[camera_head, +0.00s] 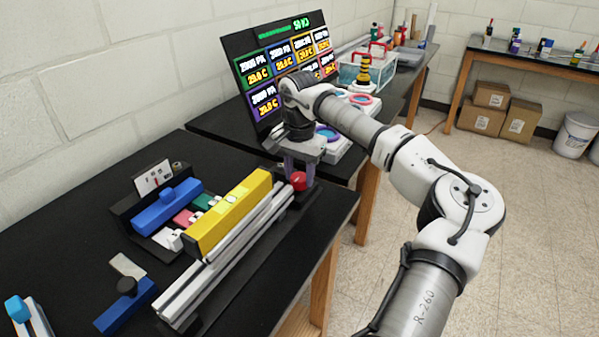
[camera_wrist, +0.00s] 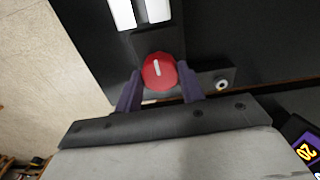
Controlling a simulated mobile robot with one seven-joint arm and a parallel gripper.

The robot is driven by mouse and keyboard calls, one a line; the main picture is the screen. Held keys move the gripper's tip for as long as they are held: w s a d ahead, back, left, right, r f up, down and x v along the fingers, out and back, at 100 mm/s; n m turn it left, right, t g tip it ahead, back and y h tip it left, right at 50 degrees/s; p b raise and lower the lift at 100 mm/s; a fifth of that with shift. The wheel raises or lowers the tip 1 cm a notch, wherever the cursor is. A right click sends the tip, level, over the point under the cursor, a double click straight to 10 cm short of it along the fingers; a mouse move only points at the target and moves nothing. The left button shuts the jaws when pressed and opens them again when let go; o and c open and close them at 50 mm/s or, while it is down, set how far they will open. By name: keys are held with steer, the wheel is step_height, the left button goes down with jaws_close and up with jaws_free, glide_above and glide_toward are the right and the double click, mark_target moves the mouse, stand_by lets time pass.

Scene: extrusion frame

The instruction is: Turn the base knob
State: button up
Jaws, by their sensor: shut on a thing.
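The base knob is a round red knob (camera_head: 299,181) at the right end of the aluminium extrusion frame (camera_head: 223,255), near the front edge of the black table. In the wrist view the red knob (camera_wrist: 159,71) has a white mark that runs nearly along the picture's vertical. My gripper (camera_head: 300,178) points down at the knob. In the wrist view its two purple fingers (camera_wrist: 160,80) stand on either side of the knob and are shut on it. The fingers' contact with the knob's far side is partly hidden in the head view.
A yellow block (camera_head: 228,212), a blue block (camera_head: 167,207) and small coloured pieces sit beside the frame. A display board (camera_head: 262,83) stands behind my arm.

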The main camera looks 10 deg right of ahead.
mark_target(299, 177)
stand_by(0.3)
steer(key=o, duration=1)
steer(key=shift+r, duration=0.1)
step_height(299, 177, up, 14)
steer(key=shift+f+b, duration=0.15)
steer(key=shift+b, duration=0.8)
